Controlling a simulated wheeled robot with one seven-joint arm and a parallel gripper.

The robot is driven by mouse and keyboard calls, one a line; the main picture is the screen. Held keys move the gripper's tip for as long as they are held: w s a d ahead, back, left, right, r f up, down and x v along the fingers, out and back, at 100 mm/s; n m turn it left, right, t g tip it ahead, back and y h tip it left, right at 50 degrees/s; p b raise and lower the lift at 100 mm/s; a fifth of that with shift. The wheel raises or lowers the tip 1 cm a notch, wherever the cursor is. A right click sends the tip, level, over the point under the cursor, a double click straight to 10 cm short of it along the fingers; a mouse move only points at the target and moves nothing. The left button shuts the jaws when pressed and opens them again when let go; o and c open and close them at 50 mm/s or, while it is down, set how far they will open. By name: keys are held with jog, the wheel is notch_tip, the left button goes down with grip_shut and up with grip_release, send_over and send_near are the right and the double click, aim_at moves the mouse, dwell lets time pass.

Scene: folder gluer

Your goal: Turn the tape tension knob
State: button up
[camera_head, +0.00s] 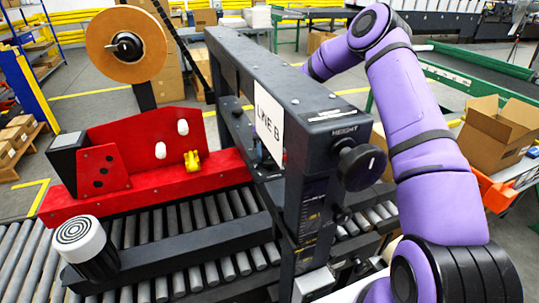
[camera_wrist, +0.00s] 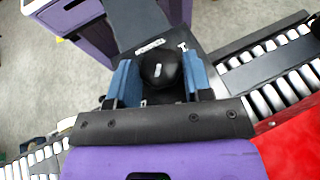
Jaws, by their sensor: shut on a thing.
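In the wrist view my gripper (camera_wrist: 159,82) has its two blue fingers on either side of a round black knob (camera_wrist: 160,68) with a short white mark, and it is shut on this knob. The knob sits on a dark machine panel (camera_wrist: 136,22). A small white label beside it is too small to read. Another black knob, marked HEIGHT (camera_head: 361,166), is on the near end of the beam, apart from my gripper.
A red tape unit (camera_head: 150,160) with a brown tape reel (camera_head: 100,45) stands left of the beam. Roller conveyors (camera_head: 200,278) run below. A sign reading LINE B (camera_head: 268,120) hangs on the beam. An open cardboard box (camera_head: 497,130) is at the right.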

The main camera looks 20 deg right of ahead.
dwell(0.4)
jog(key=o, duration=0.9)
jog(key=shift+w, duration=0.1)
jog(key=v, duration=1)
jog(key=shift+w, duration=0.3)
